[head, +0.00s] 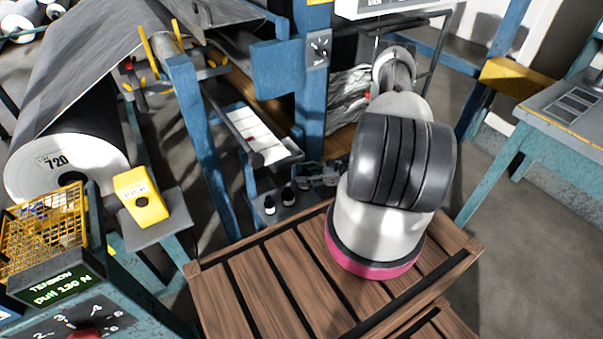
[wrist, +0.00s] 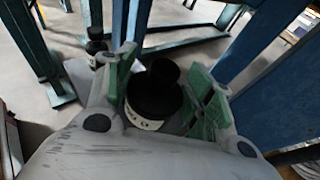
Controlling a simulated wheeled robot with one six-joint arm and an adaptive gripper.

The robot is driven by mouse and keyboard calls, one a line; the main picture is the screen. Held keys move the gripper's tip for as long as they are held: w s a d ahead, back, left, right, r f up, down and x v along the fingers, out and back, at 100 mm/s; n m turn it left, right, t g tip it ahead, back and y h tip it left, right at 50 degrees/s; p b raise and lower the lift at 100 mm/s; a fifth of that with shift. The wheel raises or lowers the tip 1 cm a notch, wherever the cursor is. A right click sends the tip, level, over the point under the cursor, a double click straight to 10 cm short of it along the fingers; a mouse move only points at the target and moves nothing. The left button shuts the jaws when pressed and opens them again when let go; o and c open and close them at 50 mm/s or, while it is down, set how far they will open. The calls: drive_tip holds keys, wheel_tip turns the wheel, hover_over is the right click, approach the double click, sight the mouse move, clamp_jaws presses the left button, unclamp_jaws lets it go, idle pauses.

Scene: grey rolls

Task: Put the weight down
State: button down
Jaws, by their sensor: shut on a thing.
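In the wrist view a dark round weight (wrist: 153,103) with a pale marked band and a narrower knob on top sits between the green pads of my gripper (wrist: 163,82). The gripper is shut on it. Whether its underside touches anything is hidden. In the head view my gripper (head: 319,174) shows only partly, low behind my arm, and the held weight cannot be made out there. Two small dark weights, one in front (head: 270,205) and one behind (head: 288,195), stand upright on a small grey shelf (head: 292,212), left of my gripper.
Blue machine posts (head: 311,100) rise close behind my gripper, and another blue post (head: 205,145) stands to the left. A white tray (head: 262,135) hangs above the shelf. A slatted wooden deck (head: 265,290) lies in front. A yellow box (head: 140,196) stands at left.

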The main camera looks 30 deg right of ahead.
drive_tip(key=shift+f, duration=2.4)
drive_tip(key=c, duration=0.6)
unclamp_jaws()
drive_tip(key=shift+f, duration=0.2)
drive_tip(key=shift+o, duration=0.2)
drive_tip(key=shift+s+d+r, duration=0.1)
drive_tip(key=shift+d+r, duration=0.05)
drive_tip(key=shift+r, duration=0.05)
drive_tip(key=v, duration=1.1)
drive_tip(key=shift+s+d, duration=0.25)
drive_tip(key=shift+d, duration=0.05)
drive_tip(key=shift+r, duration=0.1)
